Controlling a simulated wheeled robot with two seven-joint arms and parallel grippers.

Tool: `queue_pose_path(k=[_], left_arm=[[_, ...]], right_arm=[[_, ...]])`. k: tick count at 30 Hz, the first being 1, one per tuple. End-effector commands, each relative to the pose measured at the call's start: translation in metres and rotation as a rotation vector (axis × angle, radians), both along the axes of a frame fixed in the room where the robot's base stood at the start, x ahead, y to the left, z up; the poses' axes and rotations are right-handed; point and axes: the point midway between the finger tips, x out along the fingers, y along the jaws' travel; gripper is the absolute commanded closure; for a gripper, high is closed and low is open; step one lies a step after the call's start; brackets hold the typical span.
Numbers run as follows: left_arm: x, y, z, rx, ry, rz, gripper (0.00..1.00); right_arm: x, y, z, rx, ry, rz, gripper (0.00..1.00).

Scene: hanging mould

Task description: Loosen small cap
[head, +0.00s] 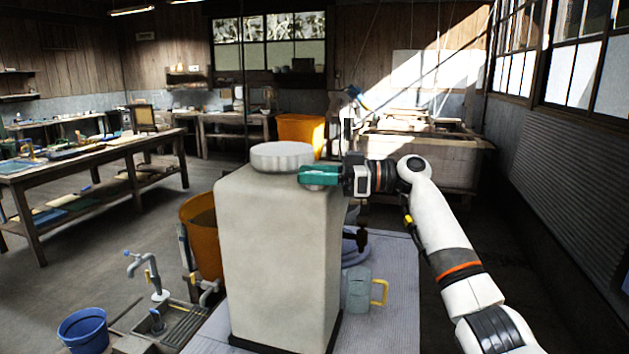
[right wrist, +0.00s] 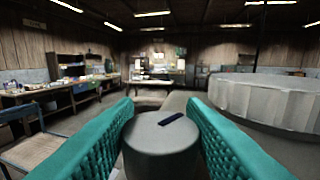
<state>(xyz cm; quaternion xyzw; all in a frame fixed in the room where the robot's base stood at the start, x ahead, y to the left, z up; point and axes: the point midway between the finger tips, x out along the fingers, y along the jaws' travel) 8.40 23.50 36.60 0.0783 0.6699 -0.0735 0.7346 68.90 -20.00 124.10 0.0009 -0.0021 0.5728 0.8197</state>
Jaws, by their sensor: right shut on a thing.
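A tall off-white container (head: 280,265) stands in front of me with a wide ribbed cap (head: 281,156) on its top. The wide cap also fills the right side of the right wrist view (right wrist: 270,98). The small cap (right wrist: 160,140) is a grey round cylinder with a dark mark on its top. My right gripper (head: 318,176) reaches in from the right over the container's top right corner, beside the wide cap. Its green padded fingers are shut on the small cap, one on each side. My left gripper is not in view.
The container stands on a light ribbed surface (head: 392,310). A grey-green mug (head: 358,290) with a yellow handle stands right of it. An orange bucket (head: 203,240), a tap (head: 150,275) and a blue bucket (head: 83,330) are at the left.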

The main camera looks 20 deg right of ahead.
Motion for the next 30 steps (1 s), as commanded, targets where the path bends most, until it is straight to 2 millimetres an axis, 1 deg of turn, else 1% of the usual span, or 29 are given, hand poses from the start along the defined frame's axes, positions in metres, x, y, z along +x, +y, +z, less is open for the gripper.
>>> queue_pose_path(k=[1, 3, 12, 18, 30], left_arm=[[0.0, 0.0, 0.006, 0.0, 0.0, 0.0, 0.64], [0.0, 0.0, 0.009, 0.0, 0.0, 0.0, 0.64], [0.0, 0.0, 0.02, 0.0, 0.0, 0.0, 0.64], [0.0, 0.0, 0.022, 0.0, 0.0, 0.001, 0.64], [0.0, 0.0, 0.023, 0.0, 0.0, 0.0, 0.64]], right_arm=[[0.001, 0.001, 0.004, 0.004, 0.004, 0.033, 0.85], [0.001, 0.001, 0.003, 0.002, 0.004, 0.074, 0.85], [0.0, 0.001, 0.002, -0.002, 0.004, 0.193, 0.85], [0.0, 0.001, 0.0, -0.004, 0.004, 0.228, 0.85], [0.0, 0.001, -0.002, -0.006, 0.003, 0.238, 0.85]])
